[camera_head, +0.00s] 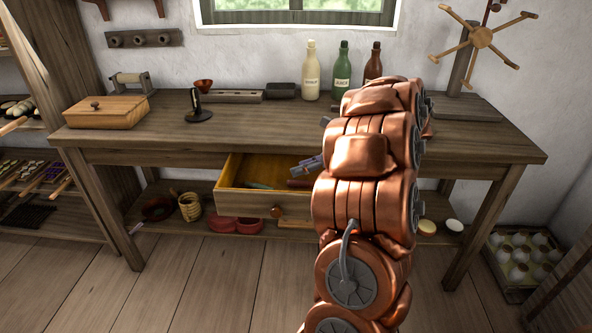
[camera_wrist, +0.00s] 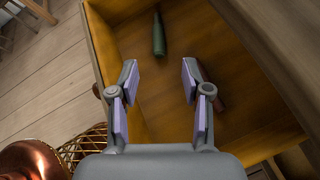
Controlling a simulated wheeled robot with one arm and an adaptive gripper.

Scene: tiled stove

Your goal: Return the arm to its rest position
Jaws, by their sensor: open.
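My copper arm rises through the middle right of the head view, in front of the workbench (camera_head: 180,140). My gripper (camera_head: 312,165) shows partly past the arm's left side, above the open drawer (camera_head: 262,206). In the wrist view my gripper (camera_wrist: 160,85) is open, its two padded fingers apart with nothing between them. The drawer also fills much of the wrist view (camera_wrist: 245,130). A green cylindrical object (camera_wrist: 158,35) lies in it beyond the fingertips. A reddish-brown object (camera_wrist: 220,105) lies partly hidden behind the right finger.
On the bench stand a wooden box (camera_head: 106,112), several bottles (camera_head: 342,72) and a wooden rack with spokes (camera_head: 480,38). A coiled basket (camera_head: 190,206) sits on the lower shelf. A crate of white round things (camera_head: 522,256) stands at right. The floor at front left is clear.

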